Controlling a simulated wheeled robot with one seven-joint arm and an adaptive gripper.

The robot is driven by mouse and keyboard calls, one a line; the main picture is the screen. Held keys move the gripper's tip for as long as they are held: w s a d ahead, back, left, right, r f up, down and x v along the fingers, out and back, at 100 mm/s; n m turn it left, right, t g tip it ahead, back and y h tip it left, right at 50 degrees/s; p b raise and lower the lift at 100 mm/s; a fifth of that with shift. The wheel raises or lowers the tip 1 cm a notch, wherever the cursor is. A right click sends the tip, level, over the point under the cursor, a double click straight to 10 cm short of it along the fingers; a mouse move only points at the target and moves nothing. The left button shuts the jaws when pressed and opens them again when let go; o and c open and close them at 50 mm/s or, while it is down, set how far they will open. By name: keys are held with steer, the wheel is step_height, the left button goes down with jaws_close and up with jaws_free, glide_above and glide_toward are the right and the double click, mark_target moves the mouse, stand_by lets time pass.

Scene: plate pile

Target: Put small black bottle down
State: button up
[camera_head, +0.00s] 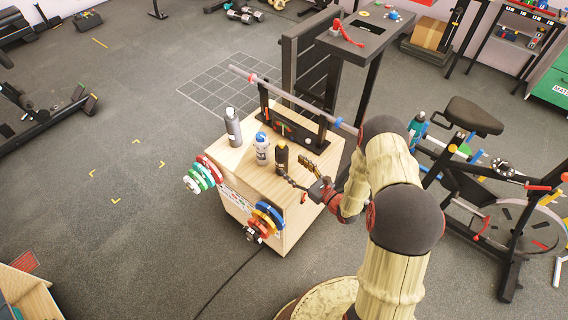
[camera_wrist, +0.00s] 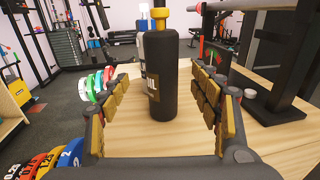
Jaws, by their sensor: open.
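The small black bottle (camera_head: 282,157) stands upright on the wooden box top (camera_head: 232,163), near its front right part in the head view. In the wrist view the black bottle (camera_wrist: 161,75) stands upright between my fingers, with a gap on each side. It has a yellow neck ring and a pale label. My gripper (camera_head: 300,171) is open around the bottle, with its gold finger pads (camera_wrist: 160,105) apart and not touching it. The bottle's base rests on the wood.
A white and blue bottle (camera_head: 262,148) and a grey bottle (camera_head: 233,127) stand to the left on the box. A black rack (camera_head: 290,125) with a barbell bar (camera_head: 290,97) is behind. Coloured weight plates (camera_head: 202,174) hang on the box's side. Bare wood shows in front.

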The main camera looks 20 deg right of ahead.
mark_target(287, 159)
steer(key=shift+w+d+r, duration=0.1)
steer(key=shift+w+r, duration=0.15)
steer(key=b+x, duration=0.2)
steer(key=x, duration=0.5)
steer(key=shift+w+r+b, duration=0.15)
steer(key=shift+w+b, duration=0.05)
steer(key=shift+b, duration=0.15)
steer(key=shift+c, duration=1.2)
steer(key=shift+r, duration=0.1)
jaws_close()
